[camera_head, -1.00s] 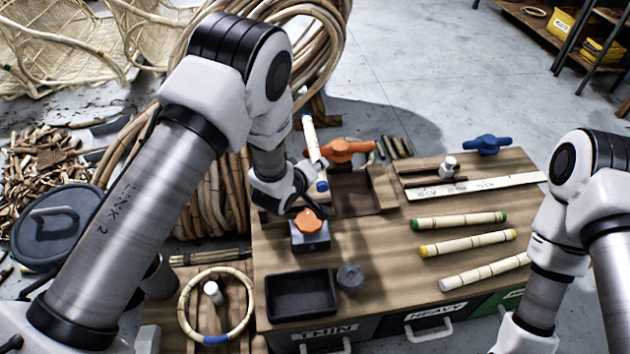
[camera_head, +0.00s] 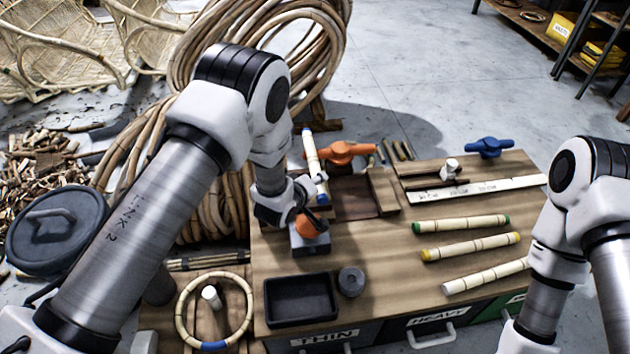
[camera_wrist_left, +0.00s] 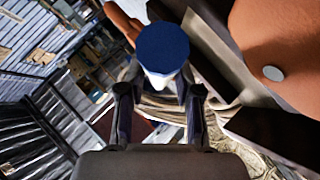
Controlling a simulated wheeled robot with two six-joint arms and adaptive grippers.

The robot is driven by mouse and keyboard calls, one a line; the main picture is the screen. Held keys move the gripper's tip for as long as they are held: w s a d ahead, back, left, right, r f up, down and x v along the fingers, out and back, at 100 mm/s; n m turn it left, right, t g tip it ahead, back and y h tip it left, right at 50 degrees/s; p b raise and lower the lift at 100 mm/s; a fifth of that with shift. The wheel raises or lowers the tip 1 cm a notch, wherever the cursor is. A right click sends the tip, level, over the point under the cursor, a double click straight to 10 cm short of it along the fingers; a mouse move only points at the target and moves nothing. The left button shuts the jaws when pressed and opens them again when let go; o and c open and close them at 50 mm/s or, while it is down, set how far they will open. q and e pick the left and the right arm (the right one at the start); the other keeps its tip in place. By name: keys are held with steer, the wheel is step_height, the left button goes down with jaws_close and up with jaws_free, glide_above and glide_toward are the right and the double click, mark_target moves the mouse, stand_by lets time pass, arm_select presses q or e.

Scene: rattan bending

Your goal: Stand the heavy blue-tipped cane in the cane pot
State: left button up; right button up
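The blue-tipped cane (camera_head: 313,160) is a pale stick with blue bands at both ends, held steeply tilted over the bench. My left gripper (camera_head: 312,192) is around its lower part. In the left wrist view its round blue end (camera_wrist_left: 163,50) faces the camera, and the cane lies between the two fingers of my left gripper (camera_wrist_left: 160,108). A dark grey upright cylinder (camera_head: 160,284) beside my left arm may be the cane pot; it is partly hidden and I cannot tell. My right arm is at the right edge, and its gripper is out of view.
Green-, yellow- and plain-ended canes (camera_head: 470,245) lie on the bench's right side. An orange-handled clamp (camera_head: 345,152), an orange knob (camera_head: 311,224), a black tray (camera_head: 300,298) and a dark round weight (camera_head: 351,281) stand near the left gripper. A rattan ring (camera_head: 181,316) lies at lower left.

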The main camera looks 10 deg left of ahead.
arm_select(q)
steer(key=shift+o, duration=1.1)
steer(key=shift+r, duration=0.1)
steer(key=shift+r, duration=0.25)
steer(key=p+v, duration=0.3)
steer(key=v, duration=0.9)
steer(key=shift+r, duration=0.25)
